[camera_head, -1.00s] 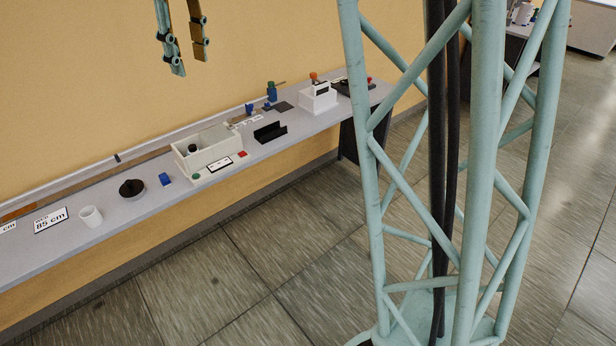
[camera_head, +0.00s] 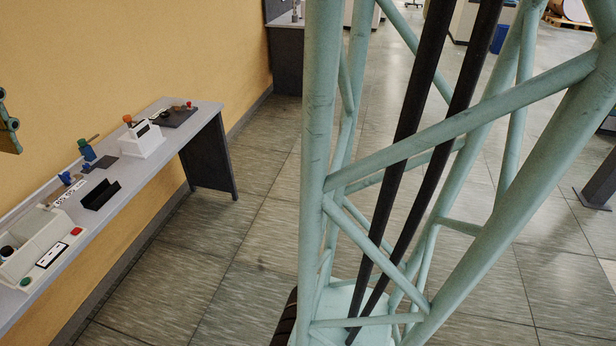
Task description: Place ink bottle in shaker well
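The shaker appears to be the pale box (camera_head: 48,236) at the left edge, on the grey bench, with a red button, a green button and a label on its front. The box is cut off by the picture edge. A dark round-topped thing (camera_head: 6,252) stands in its well area; I cannot tell if it is the ink bottle. Only one finger of my gripper (camera_head: 9,135) shows, at the left edge, above the bench in the picture. The other finger is out of view, so its opening and any hold are hidden.
The bench (camera_head: 205,112) runs along the yellow wall and ends at a dark side panel. On it are a black holder (camera_head: 101,194), a blue bottle-like item (camera_head: 87,150), a white device with an orange knob (camera_head: 140,140) and a dark pad (camera_head: 174,117). The floor beyond is open.

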